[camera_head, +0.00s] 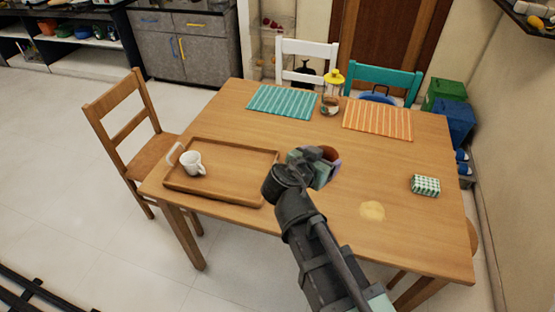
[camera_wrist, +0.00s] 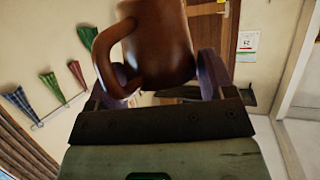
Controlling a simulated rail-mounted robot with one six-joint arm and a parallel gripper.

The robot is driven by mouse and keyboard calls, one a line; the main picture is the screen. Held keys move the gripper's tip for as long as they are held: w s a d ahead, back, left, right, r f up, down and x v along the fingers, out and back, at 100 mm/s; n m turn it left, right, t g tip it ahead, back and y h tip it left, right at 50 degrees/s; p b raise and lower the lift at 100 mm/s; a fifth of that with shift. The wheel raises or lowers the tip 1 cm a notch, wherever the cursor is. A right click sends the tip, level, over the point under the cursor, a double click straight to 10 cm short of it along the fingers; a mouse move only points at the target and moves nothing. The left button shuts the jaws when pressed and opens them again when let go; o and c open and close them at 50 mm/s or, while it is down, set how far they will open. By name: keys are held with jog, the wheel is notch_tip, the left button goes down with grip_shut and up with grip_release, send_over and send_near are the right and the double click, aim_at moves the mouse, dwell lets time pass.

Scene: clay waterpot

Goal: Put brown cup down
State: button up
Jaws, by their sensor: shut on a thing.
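The brown cup (camera_wrist: 160,45) fills the top middle of the wrist view, with its handle on the left. My gripper (camera_wrist: 165,75) is shut on it, with a purple finger on each side. In the head view only part of the brown cup (camera_head: 329,154) shows past my gripper (camera_head: 328,166), which hides the rest. They appear over the middle of the wooden table (camera_head: 350,260). I cannot tell how far the cup is above the table top, or whether it touches.
A wooden tray (camera_head: 240,186) with a white cup (camera_head: 192,162) is on the left. Teal (camera_head: 283,102) and orange (camera_head: 377,121) placemats lie at the back, with a yellow-topped jar (camera_head: 332,90) between them. A green checked box (camera_head: 425,185) and a pale spill (camera_head: 373,211) are on the right.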

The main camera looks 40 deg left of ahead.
jog(key=s+a+r+n+g+y+p, duration=0.1)
jog(key=s+a+n+g+y, duration=0.35)
jog(key=a, duration=0.95)
jog(key=s+a+n+g+y, duration=0.1)
jog(key=s+a+n+y, duration=0.55)
jog(key=a, duration=0.85)
jog(key=f+b, duration=0.6)
jog(key=s+f+m+h+b, duration=0.1)
jog(key=f+b, duration=0.6)
jog(key=f+h+b, duration=0.1)
jog(key=f+b, duration=0.6)
jog(key=shift+s+d+f+m, duration=0.2)
jog(key=shift+s+m, duration=0.1)
jog(key=shift+m, duration=0.1)
jog(key=shift+r, duration=0.25)
jog(key=shift+f, duration=0.15)
jog(key=o, duration=1)
jog(key=shift+r, duration=0.35)
jog(key=p+v, duration=0.1)
jog(key=v, duration=0.3)
jog(key=p+v, duration=0.2)
jog(key=v, duration=0.2)
jog(key=p+v, duration=0.1)
jog(key=v, duration=0.3)
jog(key=shift+f+p, duration=0.3)
jog(key=shift+p, duration=0.05)
